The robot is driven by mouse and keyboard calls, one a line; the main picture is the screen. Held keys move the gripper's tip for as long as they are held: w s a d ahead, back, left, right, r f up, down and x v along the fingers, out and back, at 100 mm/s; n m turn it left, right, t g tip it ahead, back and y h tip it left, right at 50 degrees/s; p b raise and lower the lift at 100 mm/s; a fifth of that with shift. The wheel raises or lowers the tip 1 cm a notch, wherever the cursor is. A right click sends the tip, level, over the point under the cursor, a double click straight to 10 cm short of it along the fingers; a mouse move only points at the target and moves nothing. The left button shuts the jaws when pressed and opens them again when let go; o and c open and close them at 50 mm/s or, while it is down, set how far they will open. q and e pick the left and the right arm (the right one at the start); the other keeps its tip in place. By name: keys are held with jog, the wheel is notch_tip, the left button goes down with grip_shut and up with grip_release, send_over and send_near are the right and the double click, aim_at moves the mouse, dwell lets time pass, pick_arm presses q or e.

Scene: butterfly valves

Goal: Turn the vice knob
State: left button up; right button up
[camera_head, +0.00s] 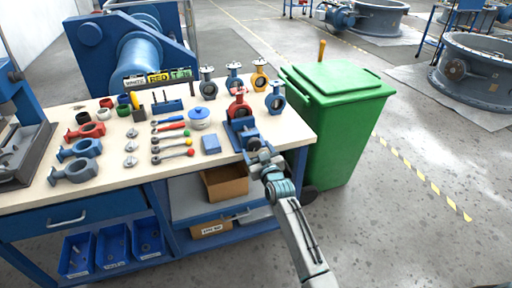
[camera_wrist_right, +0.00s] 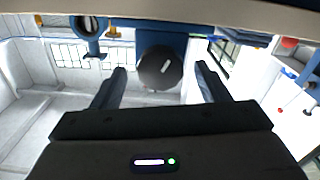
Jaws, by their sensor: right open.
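The blue vice (camera_head: 241,131) stands at the right front edge of the workbench, with a red butterfly valve (camera_head: 239,106) at it. In the right wrist view the vice's dark round knob (camera_wrist_right: 162,67) with a white mark shows against a blue body (camera_wrist_right: 162,38). My right gripper (camera_head: 258,151) is at the vice's front, at the bench edge. In its wrist view, the open fingers (camera_wrist_right: 162,80) stand left and right of the knob, with visible gaps; whether the fingertips reach it in depth I cannot tell. In the head view the gripper hides the knob. My left gripper is out of view.
The workbench (camera_head: 225,171) holds several valves, screwdrivers and wrenches (camera_head: 172,143) and a blue box (camera_head: 211,144) left of the vice. A green bin (camera_head: 340,110) stands close to its right. A cardboard box (camera_head: 225,182) sits on the shelf below.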

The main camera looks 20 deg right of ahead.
jog(key=shift+w, duration=1)
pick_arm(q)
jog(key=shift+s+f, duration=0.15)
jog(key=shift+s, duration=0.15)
pick_arm(e)
jog(key=c, duration=1)
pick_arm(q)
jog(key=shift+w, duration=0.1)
pick_arm(e)
jog(key=shift+m+p, duration=0.3)
jog(key=shift+m, duration=0.2)
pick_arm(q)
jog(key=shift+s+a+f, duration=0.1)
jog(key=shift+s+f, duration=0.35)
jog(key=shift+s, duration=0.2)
pick_arm(e)
jog(key=o, duration=1)
jog(key=shift+s, duration=0.15)
